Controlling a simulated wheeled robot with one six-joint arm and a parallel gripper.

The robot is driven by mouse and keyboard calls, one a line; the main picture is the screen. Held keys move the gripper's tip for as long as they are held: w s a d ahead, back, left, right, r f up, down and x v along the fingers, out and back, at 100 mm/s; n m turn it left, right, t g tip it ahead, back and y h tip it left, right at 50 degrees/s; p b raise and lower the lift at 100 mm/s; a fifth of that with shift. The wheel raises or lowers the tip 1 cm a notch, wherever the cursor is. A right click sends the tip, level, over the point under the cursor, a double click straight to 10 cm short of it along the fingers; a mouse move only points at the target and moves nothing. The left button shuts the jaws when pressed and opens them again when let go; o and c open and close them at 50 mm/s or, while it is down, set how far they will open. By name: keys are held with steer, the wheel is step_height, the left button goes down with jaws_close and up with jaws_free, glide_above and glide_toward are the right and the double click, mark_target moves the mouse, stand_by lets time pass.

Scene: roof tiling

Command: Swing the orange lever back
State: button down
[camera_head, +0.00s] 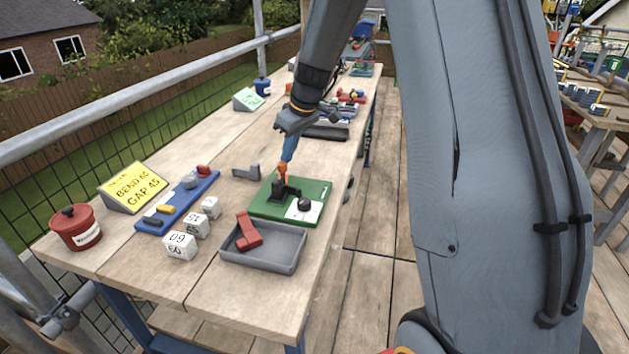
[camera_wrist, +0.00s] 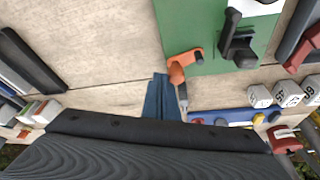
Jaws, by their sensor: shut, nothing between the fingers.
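The orange lever (camera_head: 282,172) stands at the back edge of the green board (camera_head: 262,209), next to a black block-like part (camera_head: 283,191). In the wrist view the lever (camera_wrist: 180,64) shows as a short orange arm on the edge of the green board (camera_wrist: 205,62), with the black part (camera_wrist: 238,45) to its right. My gripper (camera_head: 289,158) points down just above the lever, its blue fingers shut with nothing held. In the wrist view the fingertips (camera_wrist: 165,80) are right beside the lever's near end; I cannot tell if they touch it.
A grey tray (camera_head: 238,257) with a red bracket (camera_head: 248,232) lies in front of the board. White numbered cubes (camera_head: 180,245), a blue strip (camera_head: 205,187) and a yellow sign (camera_head: 133,187) stand to the left. A grey bracket (camera_head: 247,172) lies near the board's back left.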

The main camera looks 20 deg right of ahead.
steer(key=d, duration=0.4)
steer(key=shift+d+r+b, duration=0.25)
steer(key=shift+d+b, duration=0.05)
steer(key=shift+b, duration=0.05)
step_height(320, 180, up, 9)
steer(key=d+b, duration=0.1)
steer(key=d, duration=0.2)
steer(key=shift+r, duration=0.1)
